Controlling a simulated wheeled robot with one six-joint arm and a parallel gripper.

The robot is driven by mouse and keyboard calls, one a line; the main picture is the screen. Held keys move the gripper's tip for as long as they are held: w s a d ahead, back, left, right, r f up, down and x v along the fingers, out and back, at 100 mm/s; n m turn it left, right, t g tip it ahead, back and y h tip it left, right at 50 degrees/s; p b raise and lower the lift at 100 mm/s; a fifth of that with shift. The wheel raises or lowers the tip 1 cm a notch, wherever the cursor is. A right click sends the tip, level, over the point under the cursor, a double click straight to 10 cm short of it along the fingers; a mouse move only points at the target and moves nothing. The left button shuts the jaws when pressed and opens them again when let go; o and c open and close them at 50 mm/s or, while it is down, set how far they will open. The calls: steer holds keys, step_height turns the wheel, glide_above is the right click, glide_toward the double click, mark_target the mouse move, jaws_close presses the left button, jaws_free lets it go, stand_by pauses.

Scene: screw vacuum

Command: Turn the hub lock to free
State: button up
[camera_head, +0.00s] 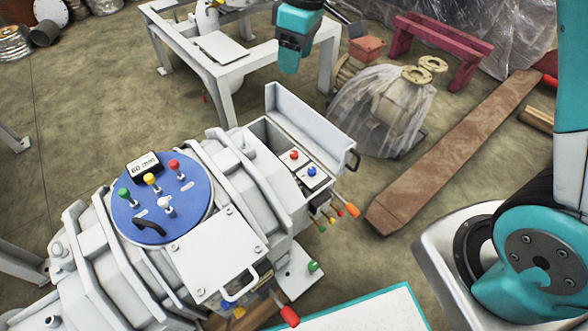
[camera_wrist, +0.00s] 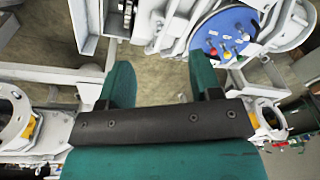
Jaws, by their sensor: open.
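A blue round hub plate (camera_head: 163,208) sits on top of the large grey machine in the head view. It bears green (camera_head: 123,193), yellow (camera_head: 150,179), red (camera_head: 173,165) and white (camera_head: 166,204) knobs, a black curved handle (camera_head: 150,229) and a small dark label. I cannot tell which part is the hub lock. The plate also shows at the upper right of the wrist view (camera_wrist: 224,32). My gripper (camera_wrist: 163,72) is open, with nothing between its teal fingers. In the head view my gripper (camera_head: 291,66) hangs at the top, beyond and right of the hub, well apart from it.
An open box (camera_head: 310,125) on the machine holds panels with red and blue buttons. A white cover with a handle (camera_head: 214,252) lies beside the hub. A grey frame (camera_head: 215,60), a plastic-wrapped object (camera_head: 372,110) and a brown plank (camera_head: 455,150) are behind.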

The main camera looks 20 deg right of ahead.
steer(key=n+h+b, duration=0.2)
steer(key=b, duration=0.7)
glide_toward(294, 153)
steer(key=f+b, duration=0.2)
steer(key=f, duration=0.2)
steer(key=f+b, duration=0.3)
steer(key=f, duration=0.2)
steer(key=shift+w+d+f, duration=0.15)
steer(key=shift+d+f, duration=0.05)
steer(key=c, duration=0.9)
